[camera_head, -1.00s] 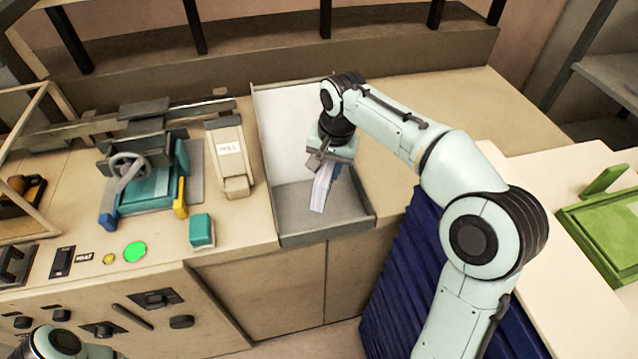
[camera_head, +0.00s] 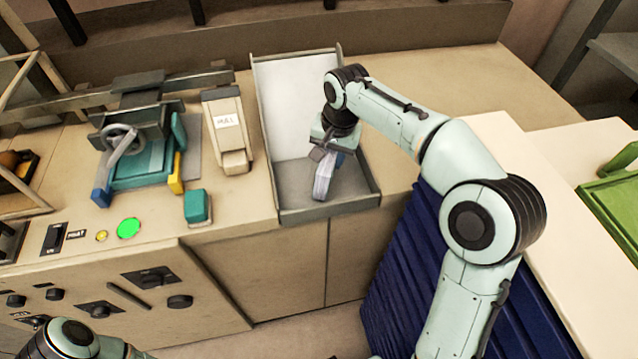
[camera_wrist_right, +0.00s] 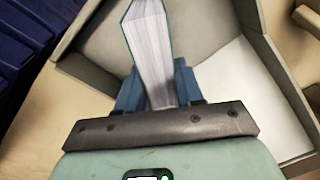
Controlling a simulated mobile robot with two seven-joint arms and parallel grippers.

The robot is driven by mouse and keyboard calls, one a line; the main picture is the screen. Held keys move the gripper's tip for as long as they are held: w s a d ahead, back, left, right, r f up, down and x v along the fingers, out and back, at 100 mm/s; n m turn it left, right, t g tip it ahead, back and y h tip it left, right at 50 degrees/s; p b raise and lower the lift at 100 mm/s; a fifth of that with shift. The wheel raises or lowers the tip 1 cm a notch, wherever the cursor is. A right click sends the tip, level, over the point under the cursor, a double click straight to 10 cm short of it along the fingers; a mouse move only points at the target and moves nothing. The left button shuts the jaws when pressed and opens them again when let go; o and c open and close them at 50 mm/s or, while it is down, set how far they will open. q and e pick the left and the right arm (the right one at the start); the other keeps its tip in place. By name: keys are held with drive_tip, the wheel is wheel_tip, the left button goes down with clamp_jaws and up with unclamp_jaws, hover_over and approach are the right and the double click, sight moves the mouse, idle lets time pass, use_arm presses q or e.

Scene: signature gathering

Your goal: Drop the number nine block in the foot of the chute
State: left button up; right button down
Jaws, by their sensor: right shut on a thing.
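The block (camera_head: 323,178) is a thick stack of white pages with a thin teal edge. No number can be read on it. My right gripper (camera_head: 330,156) is shut on it, over the foot of the chute, and the block hangs down from the fingers. In the right wrist view the block (camera_wrist_right: 151,45) stands out between the blue fingers (camera_wrist_right: 155,88). The chute (camera_head: 286,118) has a pale sloping back and a grey walled foot (camera_head: 296,196) at the counter's front. I cannot tell whether the block touches the floor of the foot. My left gripper is out of view.
Left of the chute stand a beige labelled device (camera_head: 228,135), a teal block-like item (camera_head: 197,207) and a teal press with a handwheel (camera_head: 135,165). A green lit button (camera_head: 129,228) is at the front. Bare counter (camera_head: 450,90) lies right of the chute.

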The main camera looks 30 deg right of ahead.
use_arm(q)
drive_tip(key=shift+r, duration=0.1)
use_arm(e)
drive_tip(key=shift+w+r, duration=0.1)
drive_tip(key=c, duration=0.6)
unclamp_jaws()
drive_tip(key=shift+c, duration=0.2)
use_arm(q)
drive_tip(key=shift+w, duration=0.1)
use_arm(e)
drive_tip(key=shift+r, duration=0.1)
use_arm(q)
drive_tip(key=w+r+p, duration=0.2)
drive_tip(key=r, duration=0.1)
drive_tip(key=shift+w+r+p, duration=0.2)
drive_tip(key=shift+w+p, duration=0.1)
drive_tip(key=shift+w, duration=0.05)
use_arm(e)
wheel_tip(320, 180, up, 13)
drive_tip(key=s, duration=0.2)
drive_tip(key=shift+s+d, duration=0.15)
drive_tip(key=shift+d, duration=0.05)
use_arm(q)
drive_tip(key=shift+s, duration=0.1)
